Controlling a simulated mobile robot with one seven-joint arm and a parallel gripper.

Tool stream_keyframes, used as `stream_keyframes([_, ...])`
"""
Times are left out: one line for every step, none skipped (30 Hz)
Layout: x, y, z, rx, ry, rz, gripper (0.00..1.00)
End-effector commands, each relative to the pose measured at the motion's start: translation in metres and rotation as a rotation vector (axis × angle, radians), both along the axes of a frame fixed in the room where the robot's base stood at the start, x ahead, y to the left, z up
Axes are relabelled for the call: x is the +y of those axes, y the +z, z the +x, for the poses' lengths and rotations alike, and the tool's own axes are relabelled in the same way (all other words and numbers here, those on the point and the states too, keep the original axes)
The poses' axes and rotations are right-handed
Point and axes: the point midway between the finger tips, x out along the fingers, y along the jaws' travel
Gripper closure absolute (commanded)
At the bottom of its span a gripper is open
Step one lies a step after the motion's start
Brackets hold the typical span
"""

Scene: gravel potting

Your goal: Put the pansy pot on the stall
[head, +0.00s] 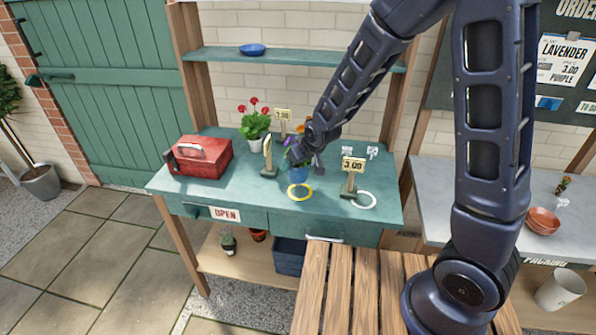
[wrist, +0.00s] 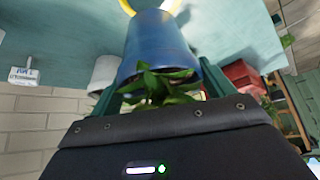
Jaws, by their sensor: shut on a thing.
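The pansy pot is a blue pot (head: 298,174) with green leaves and a bit of purple bloom, over the green stall top (head: 225,185). My gripper (head: 300,158) is shut on it. In the wrist view, the blue pot (wrist: 158,45) sits between the two green fingers, its leaves towards me. A yellow ring (head: 299,197) on the stall lies just in front of and below the pot; it also shows past the pot's base in the wrist view (wrist: 128,6). I cannot tell whether the pot's base touches the stall. My gripper and wrist hide part of the plant.
A red toolbox (head: 205,158) stands at the left of the stall, with a red-flowered plant in a white pot (head: 256,143) behind. A price sign (head: 352,170) and white ring (head: 364,200) are at right. A blue bowl (head: 252,50) is on the shelf. The front left is clear.

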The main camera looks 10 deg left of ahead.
Motion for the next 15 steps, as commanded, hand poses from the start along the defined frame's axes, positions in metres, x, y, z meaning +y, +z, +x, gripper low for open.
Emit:
stream_keyframes([0.0,-0.001,0.0,-0.001,0.0,0.001,0.55])
stream_keyframes([0.0,-0.002,0.0,-0.001,0.0,0.001,0.55])
stream_keyframes([0.0,-0.004,0.0,-0.001,0.0,0.001,0.55])
stream_keyframes([0.0,-0.006,0.0,0.0,0.0,0.0,0.55])
stream_keyframes([0.0,-0.009,0.0,0.0,0.0,0.0,0.55])
stream_keyframes([-0.001,-0.013,0.0,0.001,0.0,-0.001,0.55])
stream_keyframes([0.0,-0.016,0.0,0.001,0.0,-0.001,0.55])
stream_keyframes([0.0,-0.02,0.0,0.001,0.0,-0.001,0.55])
stream_keyframes([0.0,-0.025,0.0,0.001,-0.001,-0.002,0.55])
stream_keyframes([0.0,-0.028,0.0,0.001,-0.001,-0.002,0.55])
stream_keyframes([0.0,-0.031,0.0,0.001,0.0,-0.001,0.55])
stream_keyframes([0.0,-0.035,0.0,0.001,0.0,-0.001,0.55])
stream_keyframes([0.0,-0.037,0.0,0.001,0.0,-0.001,0.55])
stream_keyframes([0.0,-0.038,0.0,0.001,0.0,-0.001,0.55])
stream_keyframes([0.0,-0.039,0.0,0.0,0.0,0.0,0.55])
